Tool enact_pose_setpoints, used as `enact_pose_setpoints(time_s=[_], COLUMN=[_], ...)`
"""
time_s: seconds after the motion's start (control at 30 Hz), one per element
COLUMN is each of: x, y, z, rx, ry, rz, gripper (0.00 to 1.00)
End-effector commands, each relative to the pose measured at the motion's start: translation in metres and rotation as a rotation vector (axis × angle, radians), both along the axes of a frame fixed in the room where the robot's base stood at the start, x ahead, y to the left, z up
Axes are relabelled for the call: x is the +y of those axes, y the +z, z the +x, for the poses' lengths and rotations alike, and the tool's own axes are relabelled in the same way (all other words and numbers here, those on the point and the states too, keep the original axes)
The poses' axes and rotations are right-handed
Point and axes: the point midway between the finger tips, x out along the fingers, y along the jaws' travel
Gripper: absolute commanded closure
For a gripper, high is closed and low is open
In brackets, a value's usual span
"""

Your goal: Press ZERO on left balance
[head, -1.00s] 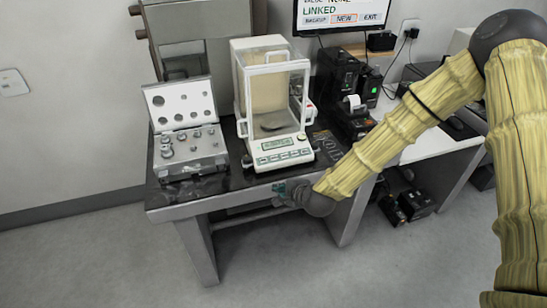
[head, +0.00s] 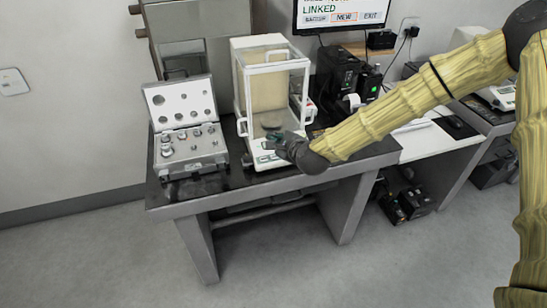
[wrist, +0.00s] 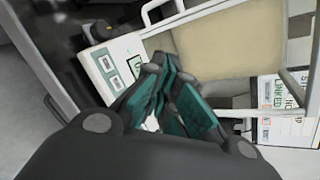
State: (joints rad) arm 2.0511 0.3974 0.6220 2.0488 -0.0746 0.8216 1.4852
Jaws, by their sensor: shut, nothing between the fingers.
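The left balance (head: 270,95) stands on the dark table, a white frame with clear panes around a weighing chamber. Its front panel (head: 262,160) is partly hidden behind my gripper. My gripper (head: 272,143) is shut and empty, at the front of the balance and over the panel. In the wrist view the teal fingertips (wrist: 165,95) are close together beside the panel (wrist: 105,68), where some buttons and part of a greenish display show. I cannot tell which key is ZERO, nor whether the fingertips touch the panel.
An open weight case (head: 190,150) sits left of the balance. A black device (head: 338,75) and a small printer (head: 352,104) stand to its right. A monitor (head: 342,15) is behind. The dark table's front edge (head: 235,198) lies below the balance.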

Motion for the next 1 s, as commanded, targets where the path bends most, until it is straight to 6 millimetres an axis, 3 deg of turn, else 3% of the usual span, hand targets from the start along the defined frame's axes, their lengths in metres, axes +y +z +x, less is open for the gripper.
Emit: enact_pose_setpoints(time_s=[0.73, 1.0], x=[0.007, 0.009], y=[-0.071, -0.081], z=[0.023, 0.029], rx=[0.001, 0.0], ry=[0.0, 0.0], rz=[-0.001, 0.0], gripper=[1.0, 1.0])
